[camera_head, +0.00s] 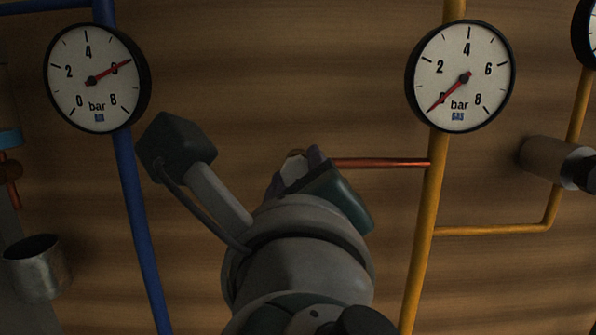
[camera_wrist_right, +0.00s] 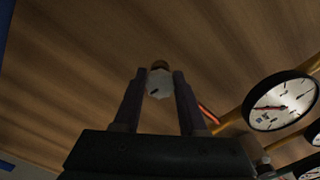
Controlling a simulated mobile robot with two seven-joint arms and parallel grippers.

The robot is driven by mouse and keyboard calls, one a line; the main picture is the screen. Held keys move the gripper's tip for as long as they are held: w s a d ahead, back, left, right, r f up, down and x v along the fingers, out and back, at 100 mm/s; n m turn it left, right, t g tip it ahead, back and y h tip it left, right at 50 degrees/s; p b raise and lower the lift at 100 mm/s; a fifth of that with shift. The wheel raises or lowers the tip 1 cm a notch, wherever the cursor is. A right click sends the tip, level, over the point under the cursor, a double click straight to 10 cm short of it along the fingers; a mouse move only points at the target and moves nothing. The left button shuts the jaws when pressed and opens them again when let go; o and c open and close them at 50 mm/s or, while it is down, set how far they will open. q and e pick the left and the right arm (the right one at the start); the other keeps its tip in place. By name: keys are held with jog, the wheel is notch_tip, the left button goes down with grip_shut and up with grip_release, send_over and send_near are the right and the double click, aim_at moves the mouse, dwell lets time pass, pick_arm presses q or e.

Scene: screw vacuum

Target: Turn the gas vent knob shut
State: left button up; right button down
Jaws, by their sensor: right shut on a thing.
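The gas vent knob (camera_head: 293,169) is a small whitish knob at the left end of a copper pipe (camera_head: 380,163) that branches from the yellow pipe. My right gripper (camera_head: 297,163) is shut on the knob, and the gripper and wrist hide part of it. In the right wrist view the pale knob (camera_wrist_right: 159,84) sits between the two purple-grey fingers, with a dark mark on its face. The gas gauge (camera_head: 461,75) has its red needle at about 0. My left gripper is not in view.
A yellow pipe (camera_head: 424,235) stands right of my right arm, and a blue pipe (camera_head: 138,220) with the air gauge (camera_head: 92,78) stands left. A grey cylinder (camera_head: 552,162) is at the far right, a metal cup (camera_head: 37,268) at the lower left. The wooden wall is behind.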

jog(key=shift+m, duration=0.3)
jog(key=m, duration=0.2)
jog(key=shift+m, duration=0.4)
jog(key=m, duration=0.4)
jog(key=shift+f+m, duration=0.1)
jog(key=shift+m, duration=0.2)
jog(key=m+b, duration=0.1)
jog(key=m, duration=0.3)
jog(key=shift+b, duration=0.3)
jog(key=shift+m+b, duration=0.6)
jog(key=shift+m, duration=1.6)
jog(key=shift+c, duration=2.3)
grip_release()
